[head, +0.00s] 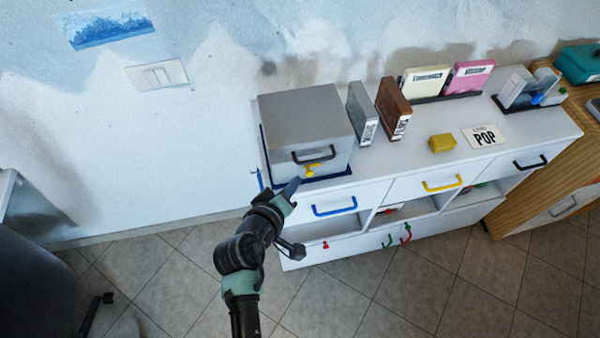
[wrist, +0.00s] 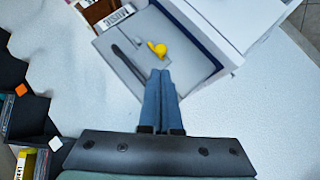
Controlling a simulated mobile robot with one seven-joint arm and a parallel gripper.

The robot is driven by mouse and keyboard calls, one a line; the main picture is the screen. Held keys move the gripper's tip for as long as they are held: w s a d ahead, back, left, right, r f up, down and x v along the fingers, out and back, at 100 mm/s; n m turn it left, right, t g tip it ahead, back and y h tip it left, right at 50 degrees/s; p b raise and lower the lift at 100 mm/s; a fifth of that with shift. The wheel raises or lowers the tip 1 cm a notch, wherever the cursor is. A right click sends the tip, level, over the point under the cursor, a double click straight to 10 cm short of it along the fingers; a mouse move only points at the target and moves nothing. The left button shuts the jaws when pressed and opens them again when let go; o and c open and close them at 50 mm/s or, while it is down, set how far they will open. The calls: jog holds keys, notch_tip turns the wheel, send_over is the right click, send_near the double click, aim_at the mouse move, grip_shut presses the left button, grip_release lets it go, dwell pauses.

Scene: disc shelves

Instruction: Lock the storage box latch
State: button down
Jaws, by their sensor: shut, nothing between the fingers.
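The grey storage box (head: 303,112) stands at the left end of the white cabinet, its lid down. A black handle (head: 314,155) is on its front, with the yellow latch (head: 312,170) just below. In the wrist view the yellow latch (wrist: 158,49) lies just beyond my fingertips, with the black handle (wrist: 127,62) to its left. My gripper (head: 295,184) is shut and empty, its blue fingers together, in front of the box's lower front; the fingers also show in the wrist view (wrist: 160,75). I cannot tell whether the tips touch the box.
The white cabinet (head: 410,155) has a blue drawer handle (head: 334,207) close to my gripper. A grey case (head: 362,112) and a brown case (head: 393,108) stand right of the box. A yellow block (head: 441,142) lies farther right. The floor in front is clear.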

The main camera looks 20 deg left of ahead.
aim_at(307, 167)
jog(key=shift+x, duration=2.55)
jog(key=shift+w+d, duration=0.35)
jog(key=shift+d, duration=0.3)
jog(key=shift+w+d, duration=0.4)
jog(key=shift+d, duration=0.2)
jog(key=shift+p, duration=0.3)
